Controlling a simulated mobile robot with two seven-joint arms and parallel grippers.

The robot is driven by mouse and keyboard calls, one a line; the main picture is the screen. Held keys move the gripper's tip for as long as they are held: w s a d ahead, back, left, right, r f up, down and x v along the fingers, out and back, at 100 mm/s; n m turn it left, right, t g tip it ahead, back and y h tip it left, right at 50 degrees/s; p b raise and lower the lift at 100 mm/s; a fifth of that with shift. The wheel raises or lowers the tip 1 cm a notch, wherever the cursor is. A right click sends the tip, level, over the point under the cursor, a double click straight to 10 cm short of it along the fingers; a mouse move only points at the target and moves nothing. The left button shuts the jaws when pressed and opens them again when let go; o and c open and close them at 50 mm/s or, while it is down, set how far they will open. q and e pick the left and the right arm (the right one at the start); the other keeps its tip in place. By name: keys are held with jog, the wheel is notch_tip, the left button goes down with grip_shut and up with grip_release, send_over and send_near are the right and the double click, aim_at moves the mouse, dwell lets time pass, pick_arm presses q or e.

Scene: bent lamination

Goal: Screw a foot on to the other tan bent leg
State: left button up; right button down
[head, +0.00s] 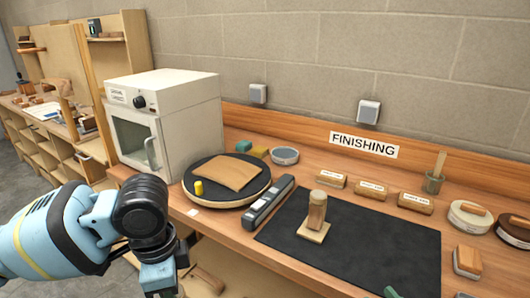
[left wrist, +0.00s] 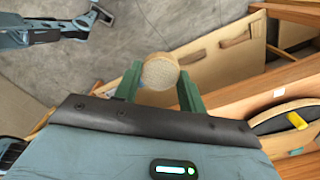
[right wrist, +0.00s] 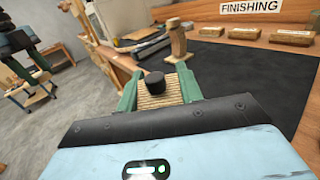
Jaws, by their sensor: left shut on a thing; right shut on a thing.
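My left gripper (head: 160,280) hangs in front of the bench's front edge at the lower left of the head view. In the left wrist view its green fingers (left wrist: 159,76) are shut on a round tan piece (left wrist: 160,72) with a pale textured end face; I cannot tell whether it is a foot or a leg end. In the right wrist view my right gripper (right wrist: 157,82) is shut on a ribbed tan wooden piece (right wrist: 160,97), which looks like a layered leg. A black round knob (right wrist: 153,82) shows at its far end. The two held pieces are apart.
A wooden piece on a square base (head: 315,213) stands on the dark mat (head: 375,250). Left of it are a long grey tool (head: 268,200), a round black turntable (head: 222,203) bearing a curved tan panel (head: 225,175), and a white oven (head: 180,110). Wooden blocks line the back.

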pick_arm(q)
jog(key=n, duration=0.2)
jog(key=a+n, duration=0.1)
jog(key=shift+w+a+n, duration=0.1)
jog(key=shift+w+n, duration=0.15)
jog(key=shift+n, duration=0.15)
pick_arm(e)
jog(key=shift+w+d+f+m+h, duration=0.2)
jog(key=shift+w+f+m+h, duration=0.15)
jog(key=shift+m+h, duration=0.4)
jog(key=shift+w+d+f+m+t+h, duration=0.15)
jog(key=shift+f+m+t+h, duration=0.3)
jog(key=shift+h, duration=0.5)
jog(key=shift+w+f+m+h, duration=0.15)
jog(key=shift+f+m+h, duration=0.3)
jog(key=shift+h, duration=0.35)
pick_arm(q)
jog(key=a+n, duration=0.1)
jog(key=n, duration=0.2)
jog(key=w+a+n, duration=0.1)
jog(key=n, duration=0.3)
jog(key=a+n, duration=0.1)
jog(key=n, duration=0.2)
jog(key=shift+w+a+r+n, duration=0.15)
jog(key=shift+w+r+n, duration=0.05)
jog(key=shift+r+n, duration=0.1)
pick_arm(e)
jog(key=shift+f+m+h, duration=0.35)
jog(key=shift+f+h, duration=0.1)
jog(key=shift+h, duration=0.15)
